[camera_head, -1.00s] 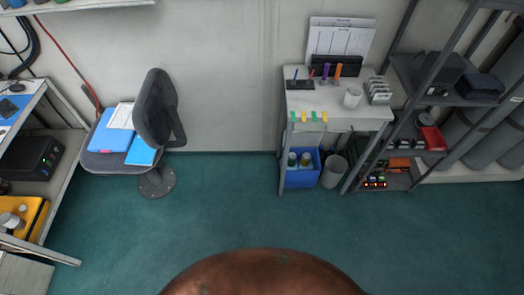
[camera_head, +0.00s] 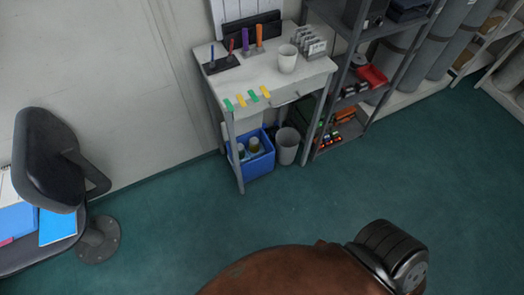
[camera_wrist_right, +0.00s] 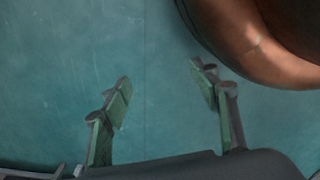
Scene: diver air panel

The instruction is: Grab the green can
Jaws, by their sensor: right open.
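I cannot make out a green can for certain in either view. In the head view, a blue crate (camera_head: 262,164) under the small table holds a couple of round-topped containers (camera_head: 254,146), too small to identify. My right gripper (camera_wrist_right: 163,86) shows in the right wrist view. Its two fingers are apart, with nothing between them and teal floor behind. Its fingers do not show in the head view. My left gripper is in neither current view.
A grey bin (camera_head: 287,146) stands right of the crate, by a dark shelf rack (camera_head: 352,94). An office chair (camera_head: 47,165) is at left. The teal floor (camera_head: 210,215) between is clear.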

